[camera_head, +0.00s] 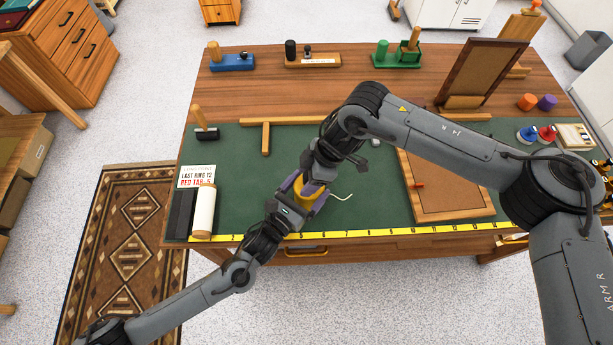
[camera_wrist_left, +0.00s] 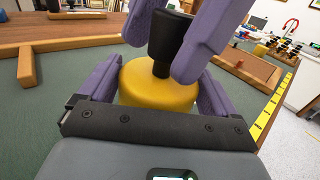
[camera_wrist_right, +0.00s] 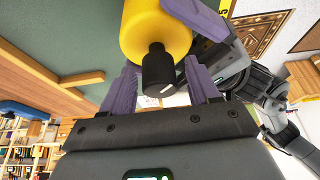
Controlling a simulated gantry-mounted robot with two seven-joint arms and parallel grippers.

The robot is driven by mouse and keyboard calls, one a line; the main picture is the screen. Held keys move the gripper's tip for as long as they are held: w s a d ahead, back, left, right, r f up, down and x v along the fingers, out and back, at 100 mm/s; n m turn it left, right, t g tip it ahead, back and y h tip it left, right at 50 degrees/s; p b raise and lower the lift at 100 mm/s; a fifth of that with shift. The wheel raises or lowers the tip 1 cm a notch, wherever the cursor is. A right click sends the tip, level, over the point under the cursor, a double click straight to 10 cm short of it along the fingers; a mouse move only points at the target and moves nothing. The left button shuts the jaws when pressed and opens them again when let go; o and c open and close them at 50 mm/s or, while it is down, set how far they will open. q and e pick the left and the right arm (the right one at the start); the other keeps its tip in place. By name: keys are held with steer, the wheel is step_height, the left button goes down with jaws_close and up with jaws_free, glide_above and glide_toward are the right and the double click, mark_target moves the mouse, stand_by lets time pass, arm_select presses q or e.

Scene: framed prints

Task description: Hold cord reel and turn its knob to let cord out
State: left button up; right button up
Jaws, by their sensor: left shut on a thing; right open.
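The yellow cord reel (camera_head: 308,198) is above the front part of the green mat, held between the purple fingers of my left gripper (camera_head: 299,196). In the left wrist view the reel (camera_wrist_left: 160,85) sits between those fingers, with its black knob (camera_wrist_left: 170,42) standing up from the top. My right gripper (camera_wrist_right: 160,76) is open, with one finger on each side of the knob (camera_wrist_right: 157,70). I cannot tell whether either finger touches it. A short white cord (camera_head: 341,196) shows to the right of the reel in the head view.
The wooden table (camera_head: 270,89) has a yellow measuring tape (camera_head: 370,232) along its front edge. A framed board (camera_head: 447,190) lies to the right of the reel. A wooden T-shaped piece (camera_head: 266,138) lies behind. A white roll (camera_head: 204,210) and a printed card (camera_head: 197,176) are at the left.

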steer(key=shift+a+f, duration=0.1)
steer(key=shift+f, duration=0.3)
steer(key=c, duration=1)
steer(key=shift+o, duration=0.2)
steer(key=shift+n, duration=0.3)
steer(key=shift+s+n+g+h, duration=0.15)
steer(key=shift+n+g, duration=0.4)
steer(key=shift+n, duration=0.8)
steer(key=shift+s+n+g+h, duration=0.1)
steer(key=shift+n+g+h, duration=0.3)
steer(key=shift+n, duration=0.95)
steer(key=shift+r+g, duration=0.1)
steer(key=shift+g, duration=0.15)
steer(key=o, duration=1)
steer(key=shift+c, duration=0.2)
